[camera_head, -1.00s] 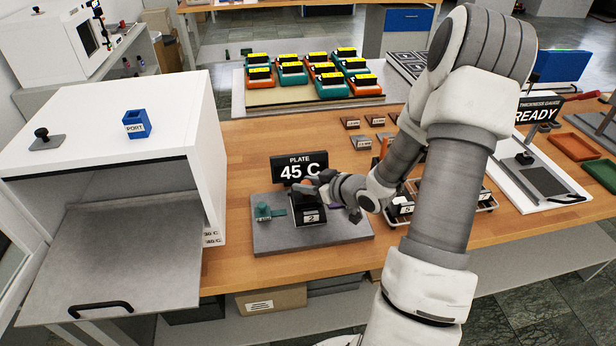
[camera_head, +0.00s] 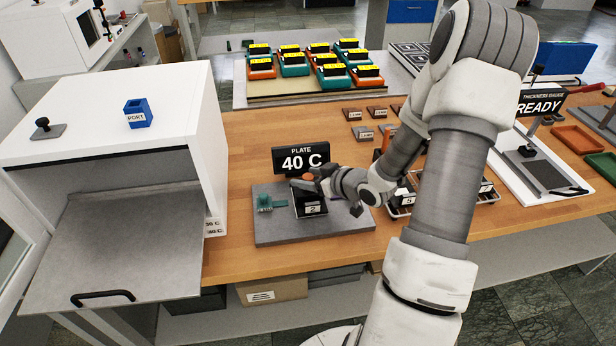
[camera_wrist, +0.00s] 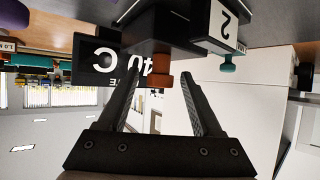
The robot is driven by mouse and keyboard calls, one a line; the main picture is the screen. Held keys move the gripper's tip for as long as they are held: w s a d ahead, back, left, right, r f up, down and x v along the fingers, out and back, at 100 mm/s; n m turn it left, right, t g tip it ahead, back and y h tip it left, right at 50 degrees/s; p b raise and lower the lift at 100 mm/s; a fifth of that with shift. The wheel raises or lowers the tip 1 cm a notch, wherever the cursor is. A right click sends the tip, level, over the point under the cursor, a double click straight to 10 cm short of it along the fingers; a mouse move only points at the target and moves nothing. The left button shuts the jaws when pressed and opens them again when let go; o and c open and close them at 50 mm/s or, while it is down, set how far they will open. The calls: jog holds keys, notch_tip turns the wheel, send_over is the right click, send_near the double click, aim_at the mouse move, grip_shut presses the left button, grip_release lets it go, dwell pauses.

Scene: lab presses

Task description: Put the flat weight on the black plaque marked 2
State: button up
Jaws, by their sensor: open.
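The black plaque marked 2 (camera_head: 312,208) stands on a grey plate (camera_head: 345,225) in front of the "40 C" sign (camera_head: 301,160). Its white "2" label (camera_wrist: 223,25) shows upside down in the wrist view. A dark piece (camera_wrist: 150,42) with a copper knob (camera_wrist: 158,78) sits at the plaque; it looks like the flat weight, though its seating is partly hidden. My gripper (camera_wrist: 160,84) is open, with one finger on each side of the copper knob and visible gaps. In the head view my gripper (camera_head: 308,185) is just above the plaque.
A teal knobbed piece (camera_head: 265,203) lies left of the plaque on the grey plate. A white press with a lowered front flap (camera_head: 130,245) stands left. A wire rack (camera_head: 400,208) is close right. The thickness gauge (camera_head: 540,170) stands further right.

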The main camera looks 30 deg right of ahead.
jog(key=shift+r, duration=0.3)
jog(key=p+v, duration=0.1)
jog(key=v, duration=1.1)
jog(key=shift+f+p, duration=0.15)
jog(key=shift+p, duration=0.25)
